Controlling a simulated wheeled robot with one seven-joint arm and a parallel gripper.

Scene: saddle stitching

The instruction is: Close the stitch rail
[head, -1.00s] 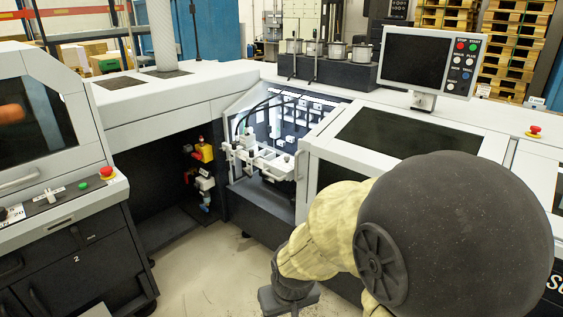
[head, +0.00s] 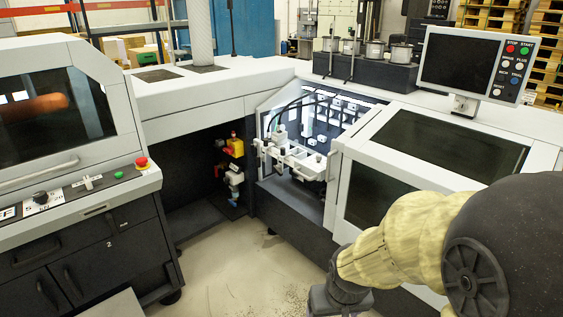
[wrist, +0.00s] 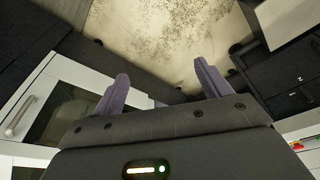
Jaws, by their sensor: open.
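The stitch rail (head: 292,160) looks to be the pale bar with fittings in the lit bay of the machine, in the middle of the head view. Whether it is open or shut I cannot tell. My gripper (wrist: 160,92) shows in the wrist view, its two purple-grey fingers apart with nothing between them. It points toward the floor. In the head view my arm enters from the right, and its end is low in front of the machine, well short of the rail. The fingers are hidden there.
The machine's covered section with dark windows (head: 450,145) stands right of the bay. A monitor panel (head: 474,65) is above it. A control cabinet (head: 85,215) stands at left. A dark recess with a yellow-and-red fitting (head: 235,147) lies between. The floor (head: 245,270) in front is clear.

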